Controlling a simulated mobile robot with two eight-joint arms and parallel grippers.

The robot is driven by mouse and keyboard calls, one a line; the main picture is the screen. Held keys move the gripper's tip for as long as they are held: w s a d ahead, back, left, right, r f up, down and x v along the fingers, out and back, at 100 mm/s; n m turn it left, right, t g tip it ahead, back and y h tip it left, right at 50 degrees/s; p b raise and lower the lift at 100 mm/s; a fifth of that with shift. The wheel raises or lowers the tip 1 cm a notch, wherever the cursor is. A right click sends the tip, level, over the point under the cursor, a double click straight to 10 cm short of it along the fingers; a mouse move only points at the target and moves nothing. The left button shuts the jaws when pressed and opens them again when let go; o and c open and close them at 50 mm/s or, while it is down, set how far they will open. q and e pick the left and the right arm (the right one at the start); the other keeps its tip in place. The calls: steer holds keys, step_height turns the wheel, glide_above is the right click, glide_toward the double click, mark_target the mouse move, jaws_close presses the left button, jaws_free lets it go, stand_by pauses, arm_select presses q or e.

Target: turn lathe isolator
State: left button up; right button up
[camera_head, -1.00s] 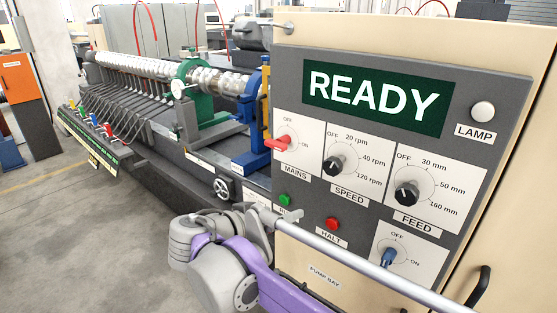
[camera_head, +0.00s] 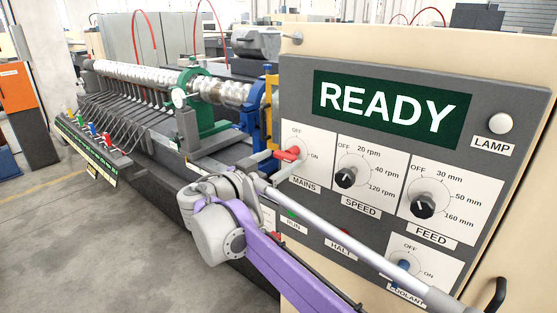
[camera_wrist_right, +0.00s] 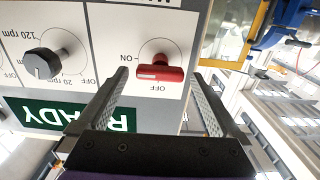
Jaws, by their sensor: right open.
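The red isolator knob labelled MAINS (camera_head: 291,154) is at the upper left of the grey control panel, with OFF above it and ON to its right. In the right wrist view the red knob (camera_wrist_right: 160,72) shows upside down, its bar lying across the picture, roughly in line with the ON mark. My right gripper (camera_head: 265,160) is open at the panel's left side, close to the knob. In the wrist view its two fingers (camera_wrist_right: 161,78) stand apart on either side of the knob; contact cannot be told. My left gripper is not in view.
The SPEED knob (camera_head: 345,177) and FEED knob (camera_head: 424,205) are right of MAINS. The screen (camera_head: 392,101) reads READY. My right arm partly covers the RUN and HALT buttons and the blue coolant knob (camera_head: 402,268). The lathe (camera_head: 150,78) extends to the left; the floor is clear.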

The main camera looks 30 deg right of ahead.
steer(key=shift+w+d, duration=0.1)
steer(key=shift+d, duration=0.2)
steer(key=c, duration=1.2)
steer(key=shift+c, duration=0.2)
